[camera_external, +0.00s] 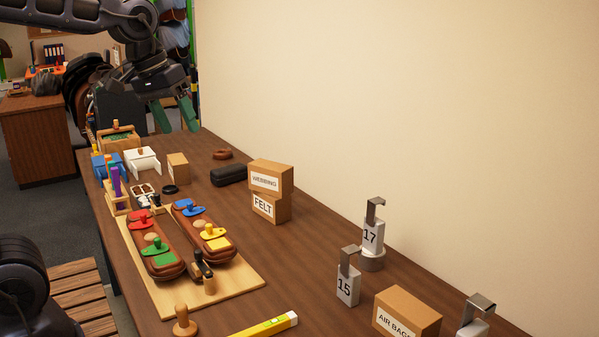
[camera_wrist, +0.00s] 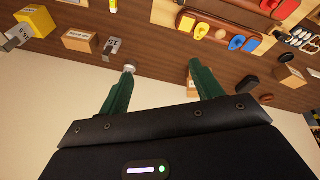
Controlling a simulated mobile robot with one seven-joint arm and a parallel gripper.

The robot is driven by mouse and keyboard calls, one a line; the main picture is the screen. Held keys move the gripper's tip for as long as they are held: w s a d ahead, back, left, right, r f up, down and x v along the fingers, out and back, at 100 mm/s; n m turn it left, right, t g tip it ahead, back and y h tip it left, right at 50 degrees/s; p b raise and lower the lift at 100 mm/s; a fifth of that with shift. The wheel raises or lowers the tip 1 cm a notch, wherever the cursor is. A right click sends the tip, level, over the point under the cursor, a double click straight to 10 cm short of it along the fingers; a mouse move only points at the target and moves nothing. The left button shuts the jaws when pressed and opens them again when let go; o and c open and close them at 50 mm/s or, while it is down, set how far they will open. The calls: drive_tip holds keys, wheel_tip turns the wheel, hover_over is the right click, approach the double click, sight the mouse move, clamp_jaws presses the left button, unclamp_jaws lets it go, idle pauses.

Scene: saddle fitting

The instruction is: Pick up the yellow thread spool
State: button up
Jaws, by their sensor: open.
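I cannot make out a yellow thread spool for certain in either view. A small light wooden stand (camera_external: 117,204) with an upright purple piece (camera_external: 116,181) is at the left edge of the table in the external view; its other contents are too small to tell. My gripper (camera_external: 175,118) is open and empty, above the far end of the table, beyond the stand.
A board (camera_external: 245,286) holds two brown pads with coloured knobs. The WEBBING box (camera_external: 270,176) sits on the FELT box (camera_external: 270,207) near the wall. Number tags 17 (camera_external: 371,236) and 15 (camera_external: 348,287) stand to the right. The wall (camera_external: 400,120) borders the table.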

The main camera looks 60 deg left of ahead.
drive_tip(key=w+a+f+n, duration=0.1)
drive_tip(key=w+a+n, duration=0.3)
drive_tip(key=w, duration=0.5)
drive_tip(key=w+a+f+n+g+h, duration=0.1)
drive_tip(key=w+a+n, duration=0.1)
drive_tip(key=w+a, duration=0.5)
drive_tip(key=w+a+f+n, duration=0.1)
drive_tip(key=w+a+n, duration=0.3)
drive_tip(key=w, duration=0.6)
drive_tip(key=w+a+f+n+h, duration=0.1)
drive_tip(key=w+a+f+n, duration=0.2)
drive_tip(key=w+a+f, duration=0.35)
drive_tip(key=w+a+f+n, duration=0.4)
drive_tip(key=a+f, duration=0.5)
drive_tip(key=a, duration=0.1)
drive_tip(key=w+a+f+n+h, duration=0.1)
drive_tip(key=w+a+f+n, duration=0.2)
drive_tip(key=w+a+f, duration=0.35)
drive_tip(key=shift+s+a+f+x, duration=0.2)
drive_tip(key=shift+a+x, duration=0.15)
drive_tip(key=shift+x, duration=1.35)
drive_tip(key=shift+s+a+f+x, duration=0.15)
drive_tip(key=shift+a+x, duration=0.2)
drive_tip(key=shift+x, duration=1.4)
drive_tip(key=shift+s+a+f+x, duration=0.2)
drive_tip(key=shift+a+x, duration=0.15)
drive_tip(key=shift+x, duration=1.35)
drive_tip(key=shift+r, duration=0.1)
drive_tip(key=c, duration=1)
